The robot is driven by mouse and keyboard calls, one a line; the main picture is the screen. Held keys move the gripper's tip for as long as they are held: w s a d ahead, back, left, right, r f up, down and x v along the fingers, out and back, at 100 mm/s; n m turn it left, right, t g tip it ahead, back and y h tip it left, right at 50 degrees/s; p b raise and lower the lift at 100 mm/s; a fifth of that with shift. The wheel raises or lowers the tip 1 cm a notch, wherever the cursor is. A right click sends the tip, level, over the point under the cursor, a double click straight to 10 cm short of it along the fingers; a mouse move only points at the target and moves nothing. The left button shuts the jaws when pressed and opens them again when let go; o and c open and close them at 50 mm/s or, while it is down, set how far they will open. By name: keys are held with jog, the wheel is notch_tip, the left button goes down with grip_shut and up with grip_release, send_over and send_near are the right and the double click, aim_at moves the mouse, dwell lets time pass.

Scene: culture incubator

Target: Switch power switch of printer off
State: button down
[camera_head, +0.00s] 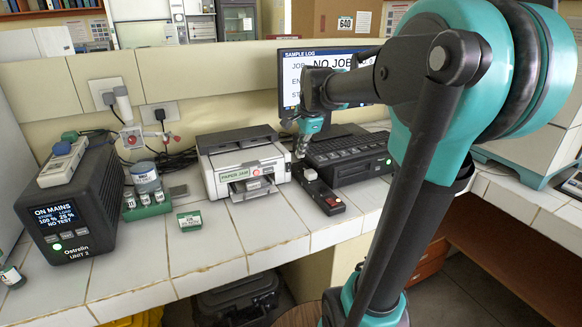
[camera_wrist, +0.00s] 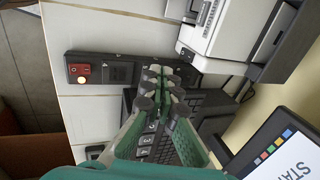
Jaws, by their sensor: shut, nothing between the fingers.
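The white and grey printer (camera_head: 242,160) stands on the tiled bench, with a green "PAPER JAM" label on its front; part of it shows at the top of the wrist view (camera_wrist: 208,25). A black strip (camera_head: 318,190) lies on the bench to its right. It carries a red switch (camera_head: 333,201) at its near end, which shows lit red in the wrist view (camera_wrist: 79,75). I cannot tell the switch's position. My gripper (camera_head: 302,151) is shut and empty, pointing down near the strip's far end; in the wrist view its fingertips (camera_wrist: 158,72) appear away from the red switch.
A black keyboard-topped unit (camera_head: 345,155) and a monitor (camera_head: 318,75) stand right of and behind the strip. A black power unit (camera_head: 75,208), jars (camera_head: 146,178) and a small green-white box (camera_head: 190,221) are at the left. The bench front is clear near the strip.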

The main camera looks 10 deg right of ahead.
aim_at(289, 171)
jog(key=shift+f, duration=0.1)
jog(key=x, duration=0.9)
jog(key=shift+w+f, duration=0.15)
jog(key=shift+f, duration=0.1)
jog(key=w, duration=0.2)
jog(key=shift+w+a+f, duration=0.35)
jog(key=shift+w+a, duration=0.2)
jog(key=shift+w, duration=0.35)
jog(key=shift+w+a+f, duration=0.1)
jog(key=shift+w+f, duration=0.1)
jog(key=shift+w, duration=0.1)
jog(key=shift+r, duration=0.8)
